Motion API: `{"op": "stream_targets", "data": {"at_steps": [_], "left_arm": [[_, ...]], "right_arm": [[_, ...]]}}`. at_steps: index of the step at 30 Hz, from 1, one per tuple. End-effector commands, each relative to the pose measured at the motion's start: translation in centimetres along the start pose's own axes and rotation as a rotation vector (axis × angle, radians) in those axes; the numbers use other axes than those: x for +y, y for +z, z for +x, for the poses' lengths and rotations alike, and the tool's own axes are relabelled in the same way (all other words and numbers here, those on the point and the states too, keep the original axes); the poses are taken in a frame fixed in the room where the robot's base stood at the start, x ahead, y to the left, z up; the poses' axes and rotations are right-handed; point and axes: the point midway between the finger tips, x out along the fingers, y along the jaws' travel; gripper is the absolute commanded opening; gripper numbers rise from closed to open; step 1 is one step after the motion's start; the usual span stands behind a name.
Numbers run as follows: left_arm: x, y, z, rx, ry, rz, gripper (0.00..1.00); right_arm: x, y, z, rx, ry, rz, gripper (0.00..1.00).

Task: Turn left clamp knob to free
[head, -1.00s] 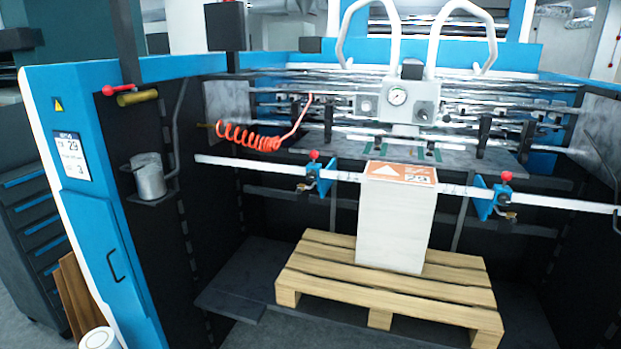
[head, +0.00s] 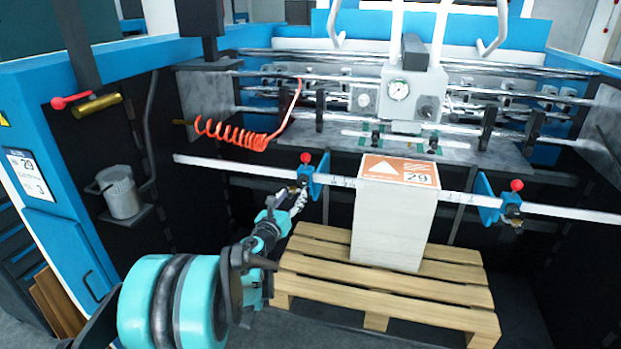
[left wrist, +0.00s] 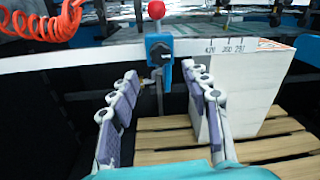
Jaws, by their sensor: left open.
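The left clamp is a blue block (head: 319,180) on the white ruled bar, with a red ball knob (head: 306,158) standing upright on a dark stem. In the left wrist view the red knob (left wrist: 156,10) is at top centre, above the blue clamp (left wrist: 167,80). A smaller knob-like part (left wrist: 160,54) is on the clamp's dark front. My left gripper (head: 298,196) reaches up from below, just under and in front of the clamp. In the left wrist view its two fingers (left wrist: 165,82) are spread, with nothing between them. My right gripper is not in view.
The white bar (head: 235,172) crosses the machine and carries a right clamp (head: 486,196) with its own red knob. A sheet stack (head: 392,225) stands on a wooden pallet (head: 370,300), right of my gripper. A red coiled hose (head: 235,135) hangs above left.

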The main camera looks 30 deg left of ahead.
Motion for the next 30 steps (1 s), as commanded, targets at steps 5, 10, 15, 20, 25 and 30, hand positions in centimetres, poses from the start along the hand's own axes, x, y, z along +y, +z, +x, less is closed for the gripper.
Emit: {"op": "stream_targets", "data": {"at_steps": [5, 10, 15, 20, 25, 30], "left_arm": [[0.0, -0.3, 2.4, 0.001, -0.002, 0.006, 0.47], [-0.1, -0.3, 5.2, 0.001, -0.002, 0.003, 0.47], [0.0, -0.1, 7.1, 0.000, 0.000, 0.002, 0.47], [0.0, -0.1, 7.6, 0.000, 0.000, 0.001, 0.47], [0.0, 0.0, 7.5, 0.000, 0.000, 0.001, 0.47], [0.0, 0.0, 7.5, 0.000, 0.000, 0.001, 0.05]], "right_arm": [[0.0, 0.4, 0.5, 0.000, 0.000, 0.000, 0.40], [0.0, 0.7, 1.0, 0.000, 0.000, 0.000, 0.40], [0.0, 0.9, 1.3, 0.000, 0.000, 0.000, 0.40], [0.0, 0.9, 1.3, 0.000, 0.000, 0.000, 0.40], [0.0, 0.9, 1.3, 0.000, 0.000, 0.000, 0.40], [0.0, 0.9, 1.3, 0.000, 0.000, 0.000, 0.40]]}}
